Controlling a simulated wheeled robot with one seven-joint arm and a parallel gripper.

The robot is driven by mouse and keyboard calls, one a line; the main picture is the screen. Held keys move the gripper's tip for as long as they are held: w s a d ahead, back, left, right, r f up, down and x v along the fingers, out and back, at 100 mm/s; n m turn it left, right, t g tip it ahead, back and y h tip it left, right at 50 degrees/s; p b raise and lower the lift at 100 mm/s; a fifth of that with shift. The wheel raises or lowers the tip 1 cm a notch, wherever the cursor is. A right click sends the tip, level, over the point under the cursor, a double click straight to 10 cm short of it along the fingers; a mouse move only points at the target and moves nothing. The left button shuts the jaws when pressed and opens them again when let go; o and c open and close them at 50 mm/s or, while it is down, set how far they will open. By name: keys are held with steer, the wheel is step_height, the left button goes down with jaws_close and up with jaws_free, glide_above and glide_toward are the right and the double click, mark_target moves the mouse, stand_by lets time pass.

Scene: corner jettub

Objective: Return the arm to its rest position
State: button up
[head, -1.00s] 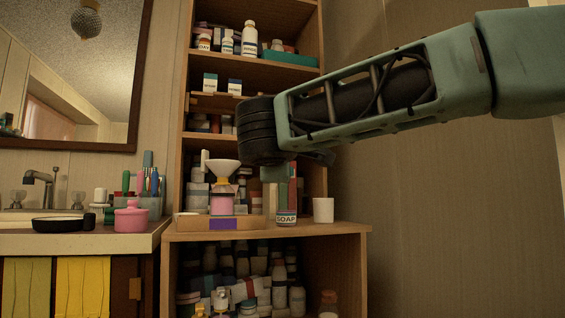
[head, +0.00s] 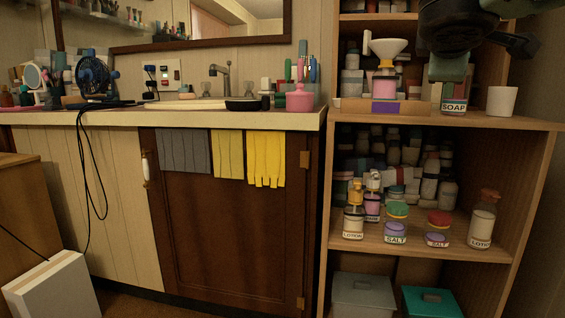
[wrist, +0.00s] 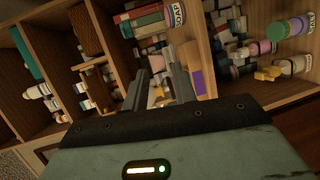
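My gripper shows in the wrist view (wrist: 158,92) with its two fingers apart, and I see nothing held between them. Shelf goods show beyond the gap. In the head view, the dark wrist end of my arm is at the top right, in front of the shelf unit (head: 540,180). It hides part of the bottle labelled SOAP (head: 454,98); I cannot tell whether they touch. The rest of my arm is outside the head view.
A white cup (head: 501,101) stands right of the soap. A pink bottle with a white funnel (head: 388,48) stands to its left. The shelf below holds several bottles and jars. A counter (head: 200,118) with a fan (head: 93,78) and pink pot (head: 300,98) runs left.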

steer(key=s+a+f+g+y+p, duration=0.3)
steer(key=s+a+f, duration=0.2)
steer(key=f, duration=0.4)
steer(key=s+a+f+g+y+p, duration=0.35)
steer(key=a+f, duration=0.25)
steer(key=f, duration=0.3)
steer(key=s+a+f+m+g+y+p, duration=0.2)
steer(key=s+a+f+g+p, duration=0.15)
steer(key=s, duration=0.55)
steer(key=s+a+f+m+g+y+p, duration=0.1)
steer(key=s+a+f+g+p, duration=0.15)
steer(key=s+f, duration=0.45)
step_height(320, 180, up, 39)
steer(key=s+p, duration=0.2)
steer(key=p, duration=3.4)
steer(key=shift+r+g, duration=0.15)
steer(key=shift+g, duration=0.2)
